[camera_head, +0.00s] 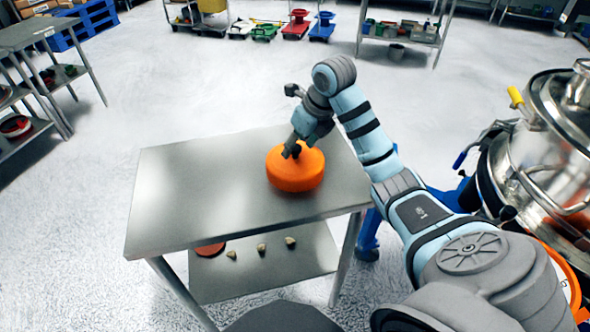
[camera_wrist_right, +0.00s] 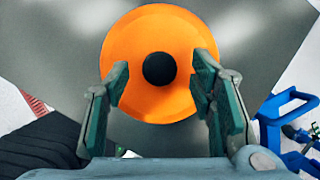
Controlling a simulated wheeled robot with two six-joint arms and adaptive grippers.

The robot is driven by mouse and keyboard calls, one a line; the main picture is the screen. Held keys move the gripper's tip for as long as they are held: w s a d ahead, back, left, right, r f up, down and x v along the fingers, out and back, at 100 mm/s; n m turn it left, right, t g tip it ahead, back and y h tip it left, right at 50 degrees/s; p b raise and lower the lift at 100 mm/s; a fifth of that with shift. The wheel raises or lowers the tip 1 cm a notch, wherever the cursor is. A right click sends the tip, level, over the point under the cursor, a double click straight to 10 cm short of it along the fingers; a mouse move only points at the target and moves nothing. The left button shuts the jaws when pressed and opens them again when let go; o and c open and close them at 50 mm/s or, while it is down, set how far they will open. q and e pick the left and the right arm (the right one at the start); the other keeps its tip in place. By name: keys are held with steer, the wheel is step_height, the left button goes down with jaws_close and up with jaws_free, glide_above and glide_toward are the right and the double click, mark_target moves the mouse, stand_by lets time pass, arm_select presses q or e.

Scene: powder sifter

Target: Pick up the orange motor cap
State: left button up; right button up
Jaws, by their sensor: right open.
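The orange motor cap (camera_head: 296,174) sits on the right part of a steel table (camera_head: 195,195) in the head view. In the right wrist view the orange motor cap (camera_wrist_right: 150,40) is a round disc with a black knob (camera_wrist_right: 159,68) at its centre. My right gripper (camera_head: 294,150) is right over the cap. In the wrist view its two fingers (camera_wrist_right: 160,90) are apart, one on each side of the black knob, with a gap on both sides. How high the fingertips are above the cap is hard to tell. My left gripper is not in view.
A steel powder sifter (camera_head: 545,165) with a yellow-tipped handle stands at the right, close to my right arm. The table's lower shelf (camera_head: 265,270) holds a red disc and several small pieces. The tabletop left of the cap is clear.

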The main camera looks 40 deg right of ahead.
steer(key=shift+w+f, duration=0.2)
steer(key=shift+f, duration=0.1)
jaws_close()
